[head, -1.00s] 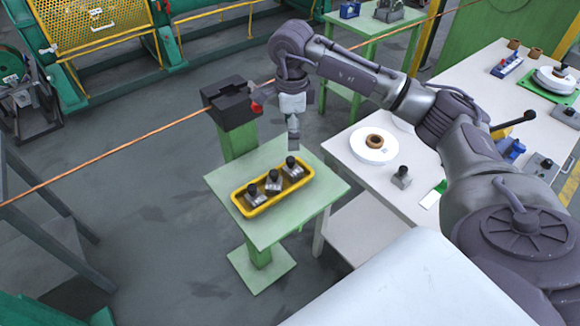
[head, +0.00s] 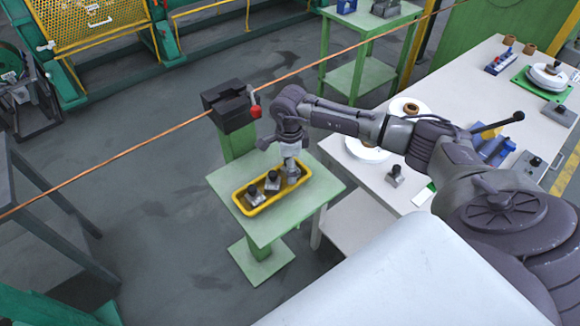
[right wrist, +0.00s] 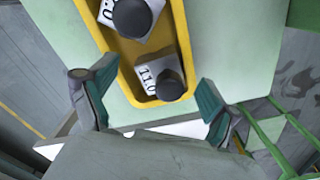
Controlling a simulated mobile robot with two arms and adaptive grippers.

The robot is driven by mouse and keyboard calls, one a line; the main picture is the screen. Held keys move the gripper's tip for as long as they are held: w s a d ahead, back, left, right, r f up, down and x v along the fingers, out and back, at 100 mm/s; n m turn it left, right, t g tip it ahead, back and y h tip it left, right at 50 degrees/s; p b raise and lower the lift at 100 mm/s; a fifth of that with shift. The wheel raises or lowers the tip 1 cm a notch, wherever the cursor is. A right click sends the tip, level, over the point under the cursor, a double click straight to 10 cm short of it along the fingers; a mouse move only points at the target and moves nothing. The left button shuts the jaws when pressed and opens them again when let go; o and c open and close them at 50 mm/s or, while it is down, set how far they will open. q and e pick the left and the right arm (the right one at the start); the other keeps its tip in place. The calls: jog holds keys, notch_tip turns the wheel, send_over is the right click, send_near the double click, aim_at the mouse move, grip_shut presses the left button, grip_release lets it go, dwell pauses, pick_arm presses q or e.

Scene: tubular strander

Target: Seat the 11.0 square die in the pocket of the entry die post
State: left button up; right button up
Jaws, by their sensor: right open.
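The 11.0 square die (right wrist: 150,78) is a light block marked "11.0" with a black knob, at the near end of the yellow tray (right wrist: 184,40) in the right wrist view. In the head view my right gripper (head: 291,174) hangs over the right end of the tray (head: 262,208) and hides this die. My right gripper's fingers (right wrist: 152,82) stand open on either side of the die, apart from it. The entry die post (head: 237,143) is green with a black head (head: 230,108), red lever beside it; its pocket is not clear. My left gripper is not in view.
Two other knobbed dies (head: 272,181) (head: 254,196) sit in the tray, on a small green table (head: 228,182). A copper-coloured line (head: 120,153) runs past the post head. A white bench (head: 395,205) with a single die (head: 395,175) and spools stands right.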

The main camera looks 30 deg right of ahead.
jog(key=shift+c, duration=0.2)
jog(key=c, duration=1.4)
jog(key=shift+r, duration=0.1)
jog(key=shift+c, duration=0.4)
